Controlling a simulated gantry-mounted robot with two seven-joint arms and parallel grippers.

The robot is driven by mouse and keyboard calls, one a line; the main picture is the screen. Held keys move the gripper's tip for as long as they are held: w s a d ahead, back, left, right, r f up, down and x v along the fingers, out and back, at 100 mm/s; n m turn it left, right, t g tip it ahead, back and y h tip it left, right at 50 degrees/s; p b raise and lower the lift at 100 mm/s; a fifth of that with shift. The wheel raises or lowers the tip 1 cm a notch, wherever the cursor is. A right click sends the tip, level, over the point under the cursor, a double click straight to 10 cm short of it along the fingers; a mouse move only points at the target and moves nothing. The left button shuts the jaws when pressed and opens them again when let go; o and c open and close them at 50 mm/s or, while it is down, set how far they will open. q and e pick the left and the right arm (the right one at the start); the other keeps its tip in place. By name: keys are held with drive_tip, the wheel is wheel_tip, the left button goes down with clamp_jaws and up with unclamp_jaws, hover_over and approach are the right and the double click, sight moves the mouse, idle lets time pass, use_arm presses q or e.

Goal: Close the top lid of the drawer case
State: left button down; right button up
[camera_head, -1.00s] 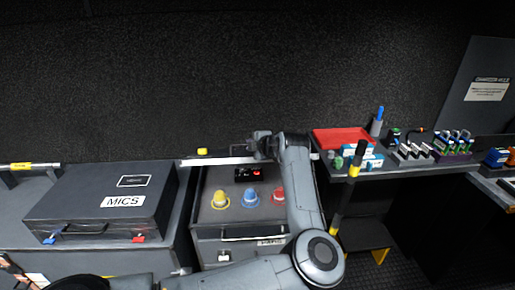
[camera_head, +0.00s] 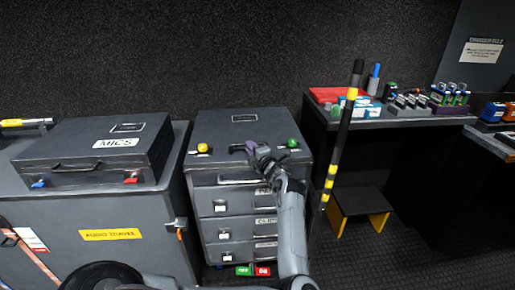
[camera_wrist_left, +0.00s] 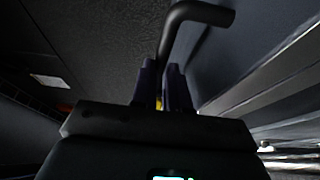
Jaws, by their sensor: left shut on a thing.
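The drawer case (camera_head: 216,210) is a grey cabinet with several labelled drawers in its front. Its top lid (camera_head: 235,125) lies flat over the top, and no gap shows at this scale. A yellow knob (camera_head: 203,148) and a green knob (camera_head: 293,143) are at the lid's front corners. My left gripper (camera_head: 243,148) is at the middle of the lid's front edge, shut on the dark lid handle. In the left wrist view the bent handle (camera_wrist_left: 195,14) runs down between the fingers (camera_wrist_left: 162,85). The gripper hides part of the handle. My right gripper is out of view.
A MICS case (camera_head: 95,150) sits on a grey trunk (camera_head: 70,215) left of the drawer case. A black and yellow pole (camera_head: 340,140) stands to the right, beside a desk (camera_head: 400,122) with small items. A step stool (camera_head: 358,200) is under the desk.

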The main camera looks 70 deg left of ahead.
use_arm(q)
drive_tip(key=shift+f, duration=0.4)
drive_tip(key=shift+f, duration=0.2)
drive_tip(key=c, duration=1.1)
unclamp_jaws()
drive_tip(key=shift+w+d+r, duration=0.2)
drive_tip(key=shift+d, duration=0.25)
drive_tip(key=d+p, duration=0.1)
drive_tip(key=d, duration=0.2)
drive_tip(key=d+p, duration=0.1)
drive_tip(key=d, duration=0.2)
drive_tip(key=w+d, duration=0.1)
drive_tip(key=d, duration=0.2)
drive_tip(key=shift+w+d+f+p, duration=0.1)
drive_tip(key=shift+d+f+p, duration=0.05)
drive_tip(key=shift+d+p, duration=0.25)
